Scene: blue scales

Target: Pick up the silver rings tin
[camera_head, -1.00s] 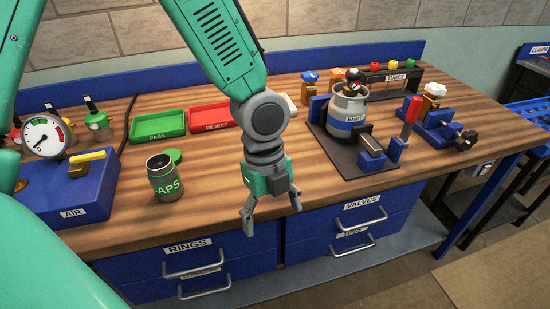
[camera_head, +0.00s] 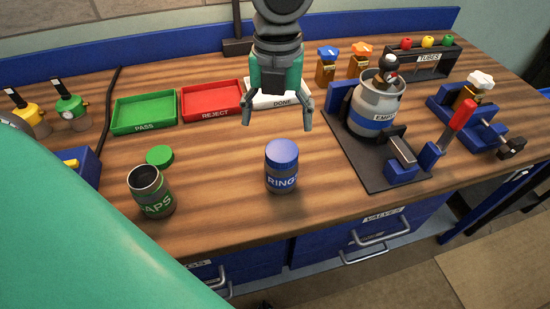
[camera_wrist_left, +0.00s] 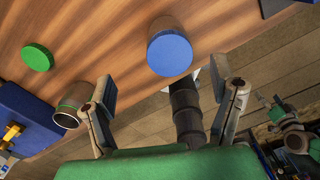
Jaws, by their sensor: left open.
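The rings tin (camera_head: 282,180), a grey jar with a blue label and a closed blue lid (camera_head: 282,153), stands upright near the bench's front edge. My left gripper (camera_head: 278,120) is open and empty, with its fingers pointing down. In the head view it appears above and behind the tin, apart from it. In the left wrist view the blue lid (camera_wrist_left: 171,52) lies beyond the gap between the open fingers (camera_wrist_left: 162,88), and most of the tin's body is hidden under the lid. My right gripper is not identifiable.
An open caps tin (camera_head: 152,195) stands to the left, its green lid (camera_head: 160,155) beside it. Green pass (camera_head: 145,113) and red reject (camera_head: 212,100) trays lie behind. Bare wood surrounds the rings tin.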

